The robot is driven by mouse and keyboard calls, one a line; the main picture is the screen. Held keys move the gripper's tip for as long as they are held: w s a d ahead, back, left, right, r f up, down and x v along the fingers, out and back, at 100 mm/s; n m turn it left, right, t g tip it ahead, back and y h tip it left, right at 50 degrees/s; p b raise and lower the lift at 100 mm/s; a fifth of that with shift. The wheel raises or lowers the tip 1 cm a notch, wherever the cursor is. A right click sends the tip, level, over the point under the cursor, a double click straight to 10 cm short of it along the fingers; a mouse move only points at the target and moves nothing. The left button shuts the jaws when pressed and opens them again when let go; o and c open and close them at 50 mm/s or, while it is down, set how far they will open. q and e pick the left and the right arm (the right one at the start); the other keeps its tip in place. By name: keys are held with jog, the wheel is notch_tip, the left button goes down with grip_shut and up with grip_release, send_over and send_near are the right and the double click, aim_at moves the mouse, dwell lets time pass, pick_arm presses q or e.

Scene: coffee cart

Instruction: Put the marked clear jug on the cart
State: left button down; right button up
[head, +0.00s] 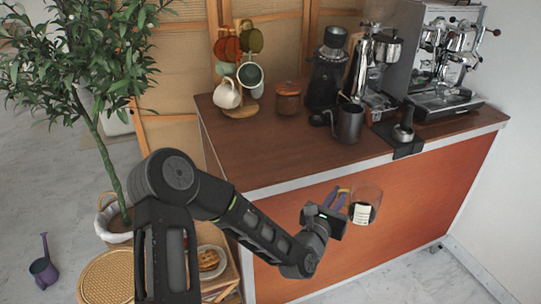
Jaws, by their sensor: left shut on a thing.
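The clear jug (370,197) has a white label (362,214) and dark contents or a dark inside low down. My left gripper (341,201) is shut on the jug's left side, where its handle seems to be. It holds the jug roughly upright in front of the cart's orange-brown front panel, lower in the picture than the top edge. The cart (285,143) has a brown wooden top with a pale edge. My right gripper is not in view.
On the cart stand a mug tree (240,109), a lidded brown jar (288,100), a grinder (325,80), a metal pitcher (349,122), a tamper (404,130) on a black mat and espresso machines (447,103). The front left top is clear. A potted plant (117,226) stands left.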

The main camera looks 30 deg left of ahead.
pick_arm(q)
jog(key=w+a+r+n+y, duration=0.2)
jog(key=w+a+r, duration=0.1)
jog(key=a+r, duration=0.3)
jog(key=s+a+r+n+g+y, duration=0.1)
jog(key=a+r+n+y, duration=0.1)
jog(key=a, duration=0.5)
jog(key=s+a+r+n+g+y, duration=0.2)
jog(key=a+r+y, duration=0.2)
jog(key=a, duration=0.4)
jog(key=s+a+r+n+g+y+b, duration=0.1)
jog(key=a+r+g+y, duration=0.1)
jog(key=a+r, duration=0.3)
jog(key=a+y, duration=0.1)
jog(key=a, duration=0.1)
jog(key=shift+s+a+r+n+y, duration=0.15)
jog(key=shift+a+r+n+y, duration=0.15)
jog(key=shift+a+r+n, duration=0.1)
jog(key=shift+f, duration=0.1)
notch_tip(320, 180, down, 6)
jog(key=shift+p, duration=0.3)
jog(key=shift+f, duration=0.15)
notch_tip(320, 180, down, 4)
jog(key=shift+r, duration=0.2)
